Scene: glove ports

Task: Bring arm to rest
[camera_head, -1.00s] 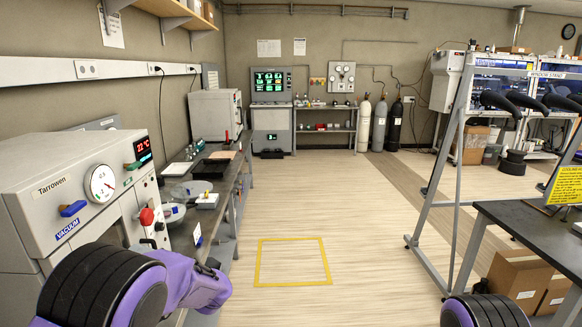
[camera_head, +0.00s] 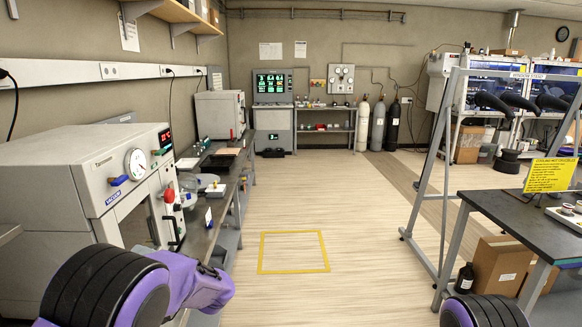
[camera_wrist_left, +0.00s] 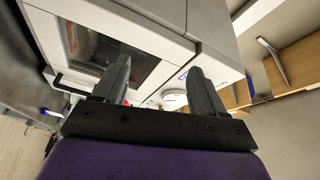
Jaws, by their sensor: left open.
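My left arm (camera_head: 150,290) comes in at the lower left of the head view, purple and black, beside the vacuum oven. My left gripper (camera_wrist_left: 152,88) shows in the left wrist view with its two dark fingers apart and nothing between them. Beyond the fingers are the oven's window and its white casing. Part of my right arm (camera_head: 484,312) shows at the bottom right of the head view. My right gripper is out of view.
A grey vacuum oven (camera_head: 60,190) stands close on the left, on a dark bench (camera_head: 222,190). A metal frame (camera_head: 436,150) and a dark table (camera_head: 510,222) with a yellow sign (camera_head: 550,174) stand at right. The middle floor, with a yellow square (camera_head: 294,234), is clear.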

